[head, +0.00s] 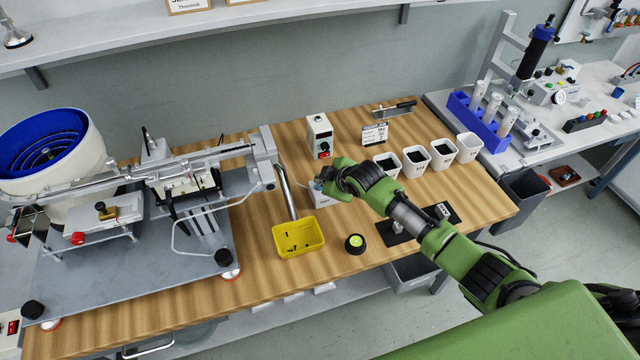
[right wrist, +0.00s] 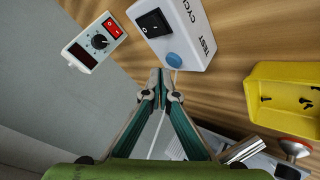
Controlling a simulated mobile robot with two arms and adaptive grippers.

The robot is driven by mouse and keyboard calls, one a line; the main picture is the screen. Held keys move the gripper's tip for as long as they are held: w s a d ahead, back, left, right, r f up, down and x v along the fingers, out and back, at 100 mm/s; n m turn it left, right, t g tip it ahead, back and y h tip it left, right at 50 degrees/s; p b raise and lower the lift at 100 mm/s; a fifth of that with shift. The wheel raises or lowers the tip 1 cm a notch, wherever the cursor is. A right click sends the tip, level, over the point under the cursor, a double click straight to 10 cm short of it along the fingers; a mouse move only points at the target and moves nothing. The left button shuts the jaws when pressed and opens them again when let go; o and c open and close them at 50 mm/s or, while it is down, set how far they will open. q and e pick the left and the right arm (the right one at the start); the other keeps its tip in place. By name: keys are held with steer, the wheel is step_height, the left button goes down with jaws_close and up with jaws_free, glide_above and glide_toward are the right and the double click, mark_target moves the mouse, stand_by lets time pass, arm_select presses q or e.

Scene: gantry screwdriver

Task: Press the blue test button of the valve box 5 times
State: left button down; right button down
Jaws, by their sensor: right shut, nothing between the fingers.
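The valve box is a small white box (right wrist: 185,35) with a black rocker switch and the words TEST CYCLE, in the right wrist view. Its round blue test button (right wrist: 173,60) faces my fingers. In the head view the box (head: 319,197) is partly hidden behind my right gripper (head: 326,180). In the right wrist view my right gripper (right wrist: 160,82) is shut and empty, its fingertips just short of the blue button in the picture. Whether they touch it I cannot tell. My left gripper is in neither view.
A white controller box with a red switch (head: 320,135) stands behind the valve box. A yellow tray (head: 310,247) with small dark parts and a black-yellow round item (head: 355,244) lie in front. White cups (head: 443,155) stand right. The feeder rig (head: 120,265) fills the left.

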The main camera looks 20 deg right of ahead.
mark_target(320, 187)
step_height(320, 187, up, 5)
steer(key=p, duration=0.5)
stand_by(0.5)
steer(key=shift+w, duration=0.1)
stand_by(1.4)
step_height(320, 187, up, 4)
steer(key=shift+f+p, duration=0.1)
steer(key=shift+p, duration=1.15)
steer(key=shift+f, duration=0.1)
